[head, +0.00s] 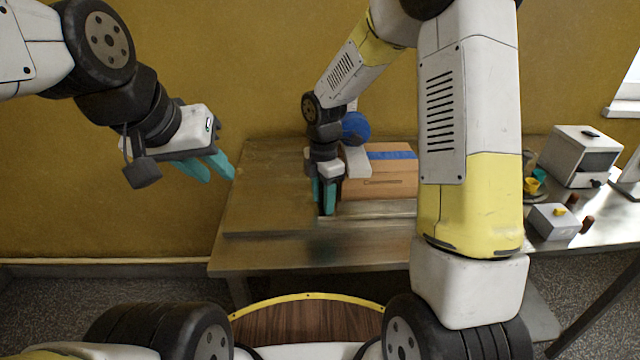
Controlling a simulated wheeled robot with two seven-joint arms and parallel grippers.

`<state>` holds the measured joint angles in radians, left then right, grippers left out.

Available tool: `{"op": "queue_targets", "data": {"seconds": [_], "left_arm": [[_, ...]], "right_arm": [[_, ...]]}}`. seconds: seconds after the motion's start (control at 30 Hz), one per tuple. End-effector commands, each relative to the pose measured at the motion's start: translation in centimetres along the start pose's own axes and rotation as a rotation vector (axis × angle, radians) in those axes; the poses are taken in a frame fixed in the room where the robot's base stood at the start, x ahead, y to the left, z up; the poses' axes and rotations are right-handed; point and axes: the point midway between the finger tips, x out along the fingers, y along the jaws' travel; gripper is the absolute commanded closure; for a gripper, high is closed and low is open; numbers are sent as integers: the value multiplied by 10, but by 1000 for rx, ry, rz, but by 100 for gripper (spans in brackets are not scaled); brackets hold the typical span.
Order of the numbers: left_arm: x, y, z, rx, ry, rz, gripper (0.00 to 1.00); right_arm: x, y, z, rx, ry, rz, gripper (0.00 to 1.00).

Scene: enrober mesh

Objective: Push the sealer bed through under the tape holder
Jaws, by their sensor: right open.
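A tan carton (385,182) with a strip of blue tape on top lies on the bench. The tape holder (356,160), a pale block with a blue roll (355,127) above it, stands at the carton's left end. A flat brown board (265,205), which may be the sealer bed, covers the bench's left part. My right gripper (325,208) points down, open, at the board's right edge, left of the carton's near corner. Whether it touches anything I cannot tell. My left gripper (221,180) is open and empty in the air, left of the bench.
A metal strip (375,209) runs in front of the carton. My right forearm hides the bench right of it. Further right stand a white machine (580,157), a small grey box (553,222) and yellow and teal cups (531,184). The board's left part is clear.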

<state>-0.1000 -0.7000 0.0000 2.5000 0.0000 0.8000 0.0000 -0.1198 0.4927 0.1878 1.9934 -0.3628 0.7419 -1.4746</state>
Motion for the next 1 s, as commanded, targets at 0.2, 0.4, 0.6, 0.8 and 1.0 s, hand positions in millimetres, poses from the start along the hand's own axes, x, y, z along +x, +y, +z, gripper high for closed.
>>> {"op": "queue_targets", "data": {"seconds": [0.2,0.4,0.6,0.8,1.0], "left_arm": [[0,0,0,0,0,0,71],[0,0,0,0,0,0,71],[0,0,0,0,0,0,71],[0,0,0,0,0,0,71],[0,0,0,0,0,0,71]], "right_arm": [[-20,1,0,0,-1,4,58],[-55,1,1,2,-1,4,58],[-75,0,0,0,0,1,58],[-78,0,0,0,0,0,58],[-77,1,0,2,1,2,58]]}}
